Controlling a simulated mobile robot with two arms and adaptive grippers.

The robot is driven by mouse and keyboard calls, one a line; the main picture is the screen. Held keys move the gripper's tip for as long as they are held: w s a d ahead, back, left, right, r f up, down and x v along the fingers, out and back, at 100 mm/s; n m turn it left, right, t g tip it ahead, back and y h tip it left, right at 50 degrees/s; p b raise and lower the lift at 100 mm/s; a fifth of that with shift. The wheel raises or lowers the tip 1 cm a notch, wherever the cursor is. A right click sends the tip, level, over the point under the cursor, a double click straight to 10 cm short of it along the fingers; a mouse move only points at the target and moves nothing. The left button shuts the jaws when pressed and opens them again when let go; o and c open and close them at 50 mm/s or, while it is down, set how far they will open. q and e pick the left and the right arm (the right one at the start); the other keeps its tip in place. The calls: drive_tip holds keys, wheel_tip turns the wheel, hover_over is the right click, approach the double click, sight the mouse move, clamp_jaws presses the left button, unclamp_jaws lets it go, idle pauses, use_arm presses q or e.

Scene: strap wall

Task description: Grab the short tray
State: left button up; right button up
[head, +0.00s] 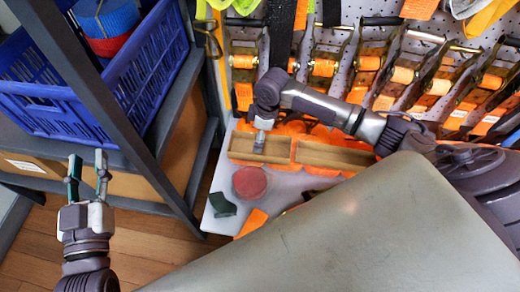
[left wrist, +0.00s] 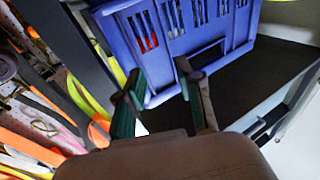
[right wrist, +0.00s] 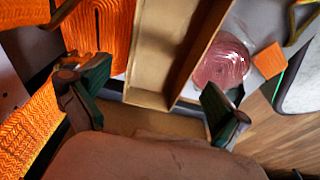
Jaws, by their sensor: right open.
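Two shallow tan trays sit end to end on the pale shelf below the strap wall. The shorter tray (head: 240,157) is the left one; the longer tray (head: 350,158) is on the right. My right gripper (head: 259,142) points down at the shorter tray, overlapping its middle in the head view. In the right wrist view, a tan tray (right wrist: 165,60) runs between the spread fingers of my right gripper (right wrist: 155,105), with no clear grip on it. My left gripper (head: 88,172) is open and empty at the left, in front of the blue crate; it also shows open in the left wrist view (left wrist: 162,105).
A round red strap roll (head: 250,182) and a dark green piece (head: 222,205) lie in front of the trays. Orange straps crowd behind them. A blue crate (head: 150,65) stands on the dark rack at left. Ratchets (head: 325,65) hang on the pegboard.

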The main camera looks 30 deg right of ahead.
sight(277, 150)
drive_tip(key=f, duration=0.1)
drive_tip(key=f+b, duration=0.1)
drive_tip(key=shift+s+d+f+b, duration=0.15)
drive_tip(key=shift+s+f+b, duration=0.15)
drive_tip(key=shift+f, duration=0.1)
wheel_tip(277, 150, down, 2)
drive_tip(key=shift+w+f+b, duration=0.1)
drive_tip(key=shift+b, duration=0.5)
drive_tip(key=shift+f, duration=0.1)
use_arm(q)
drive_tip(key=s+r+t+h, duration=0.3)
drive_tip(key=s+r+t, duration=0.2)
drive_tip(key=r, duration=0.5)
drive_tip(key=t, duration=0.2)
drive_tip(key=shift+t, duration=0.3)
drive_tip(key=shift+d, duration=0.1)
use_arm(e)
drive_tip(key=c, duration=0.9)
use_arm(q)
drive_tip(key=shift+w, duration=0.1)
use_arm(e)
drive_tip(key=shift+r, duration=0.2)
